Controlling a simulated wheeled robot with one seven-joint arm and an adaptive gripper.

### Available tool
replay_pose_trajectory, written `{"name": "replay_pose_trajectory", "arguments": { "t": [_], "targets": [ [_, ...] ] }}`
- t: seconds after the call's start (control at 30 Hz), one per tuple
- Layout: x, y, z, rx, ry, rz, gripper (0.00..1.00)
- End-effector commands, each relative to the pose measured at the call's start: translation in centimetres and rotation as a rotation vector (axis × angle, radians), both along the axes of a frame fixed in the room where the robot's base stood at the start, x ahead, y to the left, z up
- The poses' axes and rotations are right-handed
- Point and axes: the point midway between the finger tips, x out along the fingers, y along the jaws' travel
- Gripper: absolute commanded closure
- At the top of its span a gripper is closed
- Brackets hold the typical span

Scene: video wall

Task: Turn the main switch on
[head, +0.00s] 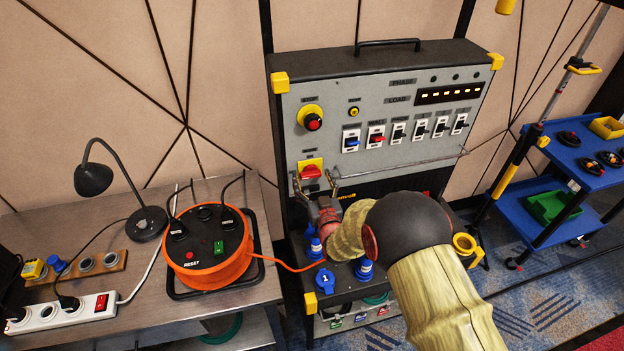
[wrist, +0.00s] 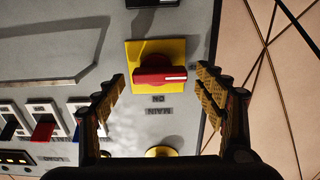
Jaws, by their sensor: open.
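The main switch is a red rotary handle on a square yellow plate, low on the left of the grey panel in the head view (head: 311,171). In the wrist view the red handle (wrist: 160,76) lies level across the plate, with a white mark toward its right end. Labels reading "ON" and "MAIN" show upside down by the plate. My gripper (head: 314,180) is open just in front of the switch. In the wrist view its fingers (wrist: 162,80) stand on either side of the handle, with nothing held. Whether the fingertips touch the plate I cannot tell.
A red knob on yellow (head: 313,122) and a row of rocker switches (head: 397,133) sit higher on the panel. A thin metal rail (head: 400,165) runs right of the switch. An orange cable reel (head: 208,248) stands on the left bench. Blue connectors (head: 325,280) stand below.

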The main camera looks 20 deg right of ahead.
Motion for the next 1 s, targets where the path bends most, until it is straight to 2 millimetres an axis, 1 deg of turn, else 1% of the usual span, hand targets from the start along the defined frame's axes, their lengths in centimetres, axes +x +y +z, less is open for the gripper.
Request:
{"name": "replay_pose_trajectory", "arguments": {
  "t": [0.13,0.37,1.0],
  "targets": [
    [0.58,0.0,-0.09,0.0,0.002,0.0,0.29],
    [0.6,0.0,-0.05,0.0,0.002,0.0,0.29],
    [0.57,0.0,-0.06,0.0,0.002,0.0,0.66]
  ]
}}
